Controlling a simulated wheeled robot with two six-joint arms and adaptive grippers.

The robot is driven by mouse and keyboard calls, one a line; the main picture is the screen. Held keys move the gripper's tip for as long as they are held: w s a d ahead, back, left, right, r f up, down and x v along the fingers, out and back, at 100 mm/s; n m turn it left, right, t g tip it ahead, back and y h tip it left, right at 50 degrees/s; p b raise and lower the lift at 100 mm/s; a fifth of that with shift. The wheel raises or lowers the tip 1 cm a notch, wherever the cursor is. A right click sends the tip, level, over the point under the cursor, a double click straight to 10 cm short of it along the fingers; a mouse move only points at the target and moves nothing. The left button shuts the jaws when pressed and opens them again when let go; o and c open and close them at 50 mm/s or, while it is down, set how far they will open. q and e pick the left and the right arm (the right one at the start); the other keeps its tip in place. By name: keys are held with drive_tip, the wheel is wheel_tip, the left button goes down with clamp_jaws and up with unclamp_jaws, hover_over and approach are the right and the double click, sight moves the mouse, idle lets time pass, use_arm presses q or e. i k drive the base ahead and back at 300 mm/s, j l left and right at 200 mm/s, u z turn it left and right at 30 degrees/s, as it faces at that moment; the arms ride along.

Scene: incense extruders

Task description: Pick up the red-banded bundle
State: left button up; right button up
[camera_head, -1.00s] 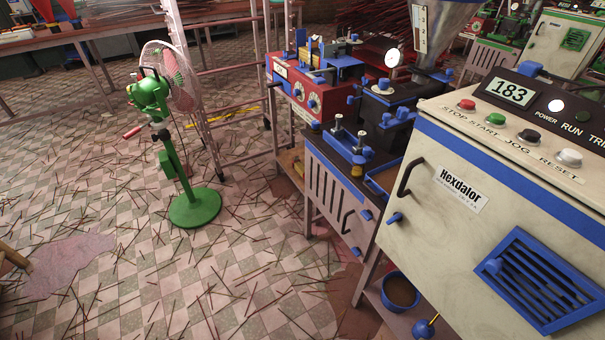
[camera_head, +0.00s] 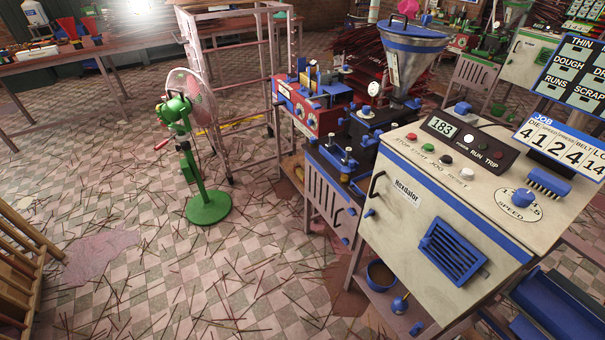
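I cannot make out a red-banded bundle for certain in the head view. Small red and dark items (camera_head: 82,30) stand on the long table (camera_head: 62,58) at the far upper left, too small to tell what they are. Many loose thin sticks (camera_head: 238,318) lie scattered over the checkered floor. Neither of my grippers is in view.
A cream and blue extruder (camera_head: 415,225) with a metal hopper (camera_head: 412,50) fills the right. A green fan (camera_head: 207,205) stands left of centre, before a pinkish rack (camera_head: 235,22). A wooden rack (camera_head: 22,255) is at lower left. Floor between is open except for sticks.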

sight(299, 171)
drive_tip(key=i+j+z, duration=0.4)
drive_tip(key=i+j, duration=0.8)
